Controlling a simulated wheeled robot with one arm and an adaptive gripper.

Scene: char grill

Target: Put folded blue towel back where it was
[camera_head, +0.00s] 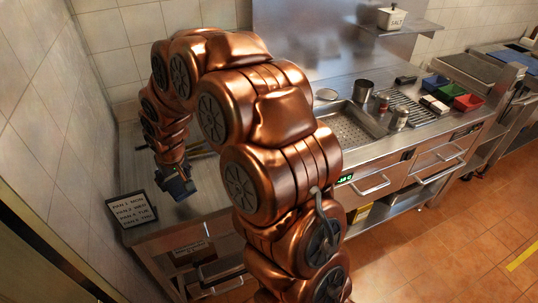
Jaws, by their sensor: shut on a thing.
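My copper-coloured arm arches over the left part of the steel counter (215,203). My gripper (177,182) points down at the left end of the counter, near the tiled wall. It is shut on a small dark blue thing (180,190), which looks like the folded blue towel. The gripper and the shadow hide much of it, and I cannot tell whether it touches the counter.
A framed lettered board (132,209) stands left of my gripper. Right of my arm are a perforated pan (352,128), metal cups (363,91), a rack (408,105) and blue, green and red trays (468,102). A salt box (391,18) sits on the shelf.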

